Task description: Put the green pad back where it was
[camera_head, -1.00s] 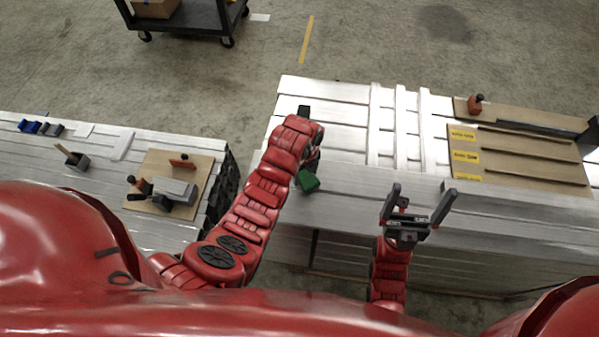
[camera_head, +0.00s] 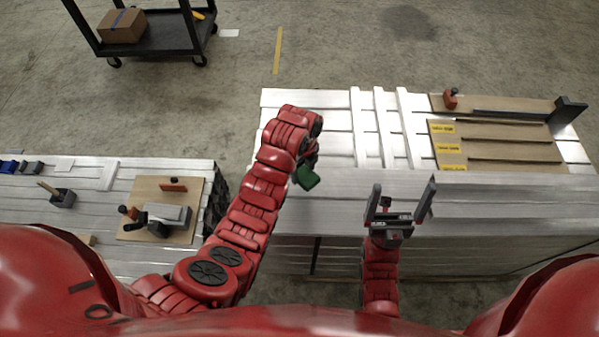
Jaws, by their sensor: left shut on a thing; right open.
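The green pad (camera_head: 307,178) is held out by my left gripper (camera_head: 304,163), over the near left part of the aluminium trailer stack (camera_head: 335,185). The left jaws are shut on the pad, but the arm's red links hide most of them. I cannot tell whether the pad touches the metal below. My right gripper (camera_head: 404,188) is open and empty, fingers spread, in front of the stack's near side and right of the pad.
A wooden board (camera_head: 480,157) with yellow labels, slats and an orange-handled clamp (camera_head: 451,98) lies at the right. The left bench (camera_head: 90,220) carries another board (camera_head: 185,225) with clamps, and blue bins (camera_head: 12,167). A dark cart (camera_head: 165,35) holds a cardboard box (camera_head: 122,26).

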